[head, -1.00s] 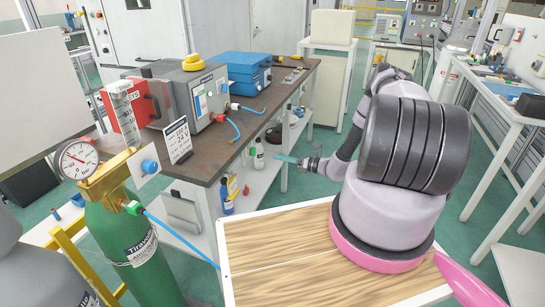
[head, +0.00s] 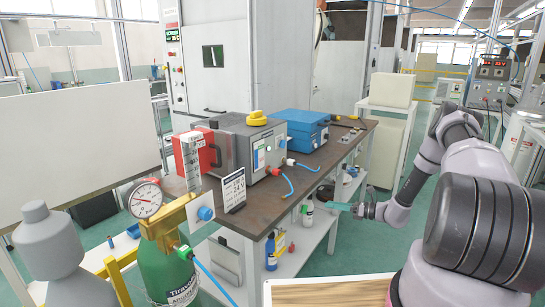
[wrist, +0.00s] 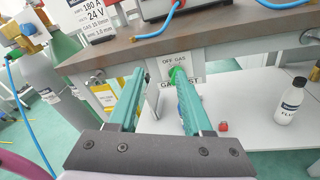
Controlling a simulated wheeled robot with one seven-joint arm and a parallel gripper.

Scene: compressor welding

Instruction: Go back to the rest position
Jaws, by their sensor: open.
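My gripper (head: 338,206) is held out beside the workbench (head: 318,165), below the level of its top, in the head view. In the wrist view the two teal fingers of my gripper (wrist: 160,76) stand apart, with nothing visibly held between them. A green knob (wrist: 178,74) on a plate marked OFF GAS and GAS TEST is behind the right fingertip. I cannot tell whether the finger touches it. My arm (head: 460,160) is stretched forward on the right side of the head view.
The bench carries a grey welding machine (head: 250,150) and a blue box (head: 300,130). A green gas cylinder (head: 165,272) with a gauge (head: 146,199) stands at the left. A white bottle (wrist: 291,102) is on the lower shelf (wrist: 250,140). The aisle floor (head: 375,250) looks clear.

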